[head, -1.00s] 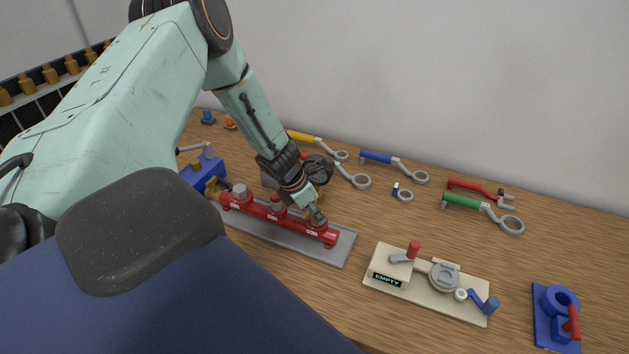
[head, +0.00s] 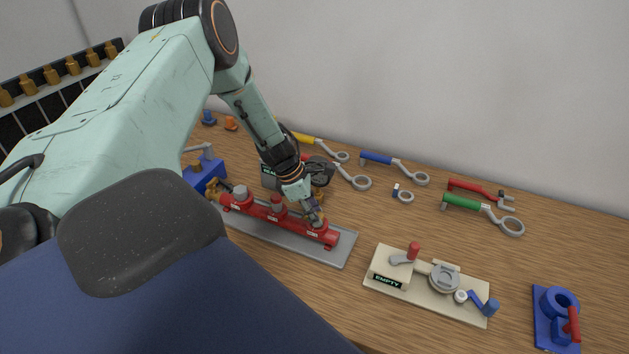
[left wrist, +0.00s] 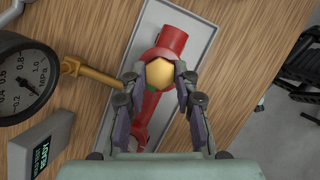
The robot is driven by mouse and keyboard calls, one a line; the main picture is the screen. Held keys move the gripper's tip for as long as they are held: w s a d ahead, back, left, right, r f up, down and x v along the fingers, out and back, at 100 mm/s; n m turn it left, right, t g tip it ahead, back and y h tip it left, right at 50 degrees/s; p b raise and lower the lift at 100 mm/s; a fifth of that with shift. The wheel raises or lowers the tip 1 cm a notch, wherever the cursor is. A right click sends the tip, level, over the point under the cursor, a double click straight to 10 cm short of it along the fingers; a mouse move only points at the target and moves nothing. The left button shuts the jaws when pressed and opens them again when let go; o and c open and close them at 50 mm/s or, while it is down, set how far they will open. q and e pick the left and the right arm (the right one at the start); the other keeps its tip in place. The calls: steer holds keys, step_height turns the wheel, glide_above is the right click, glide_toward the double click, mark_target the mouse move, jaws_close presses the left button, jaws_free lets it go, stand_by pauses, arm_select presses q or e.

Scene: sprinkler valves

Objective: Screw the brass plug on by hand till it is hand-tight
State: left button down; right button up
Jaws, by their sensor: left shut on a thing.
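My left gripper (left wrist: 160,92) is shut on the brass plug (left wrist: 159,72), its fingers on either side of the plug's head. In the left wrist view the plug sits over a port near one end of the red pipe (left wrist: 173,39); how deep its thread is cannot be seen. In the head view the gripper (head: 316,218) points down at the right part of the red pipe (head: 262,212), and the fingers mostly hide the plug. The pipe lies on a grey tray (head: 340,250). My right gripper is not in view.
A pressure gauge (left wrist: 22,82) and a box reading READY (left wrist: 42,148) stand close beside the pipe. Ring-ended wrenches (head: 395,165) lie at the back. A cream panel marked EMPTY (head: 430,304) and a blue fixture (head: 555,318) stand to the right.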

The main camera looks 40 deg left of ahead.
arm_select(q)
steer(key=shift+w+a+r, duration=0.1)
steer(key=shift+w, duration=0.1)
steer(key=m, duration=0.2)
steer(key=shift+w+a+m+g+h, duration=0.1)
steer(key=shift+m+g+h, duration=0.2)
steer(key=shift+m+g, duration=0.1)
steer(key=shift+w+m+g+b, duration=0.1)
steer(key=shift+m+g+b, duration=0.5)
steer(key=shift+m, duration=0.6)
steer(key=shift+m+h, duration=0.3)
steer(key=shift+m, duration=0.3)
